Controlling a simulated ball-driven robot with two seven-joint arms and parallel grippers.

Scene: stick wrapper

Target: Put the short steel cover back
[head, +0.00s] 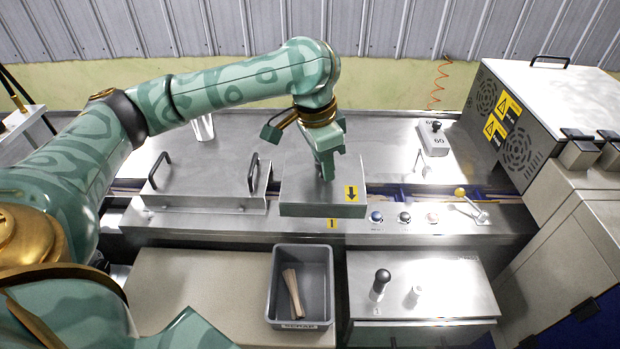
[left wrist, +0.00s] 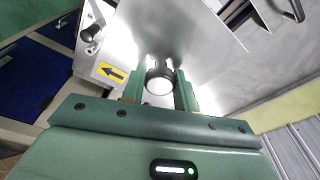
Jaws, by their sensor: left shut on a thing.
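The short steel cover (head: 292,194) is a plain metal box shape with a yellow arrow label on its front right, the arrow pointing down. It is over the machine's channel, just right of the long cover; I cannot tell whether it rests fully. My left gripper (head: 326,172) points down onto its top. In the left wrist view the left gripper (left wrist: 160,76) is shut on the cover's round knob (left wrist: 159,85), with the metal top (left wrist: 185,25) and yellow arrow label beyond. The fingers and arm hide the knob in the head view. My right gripper is not in view.
The long steel cover (head: 200,190) with two black handles lies at left. Buttons and a yellow-knobbed lever (head: 472,205) are at right. A grey scrap bin (head: 318,262) with brown sticks is in front. A small block marked 60 (head: 434,142) stands behind at right.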

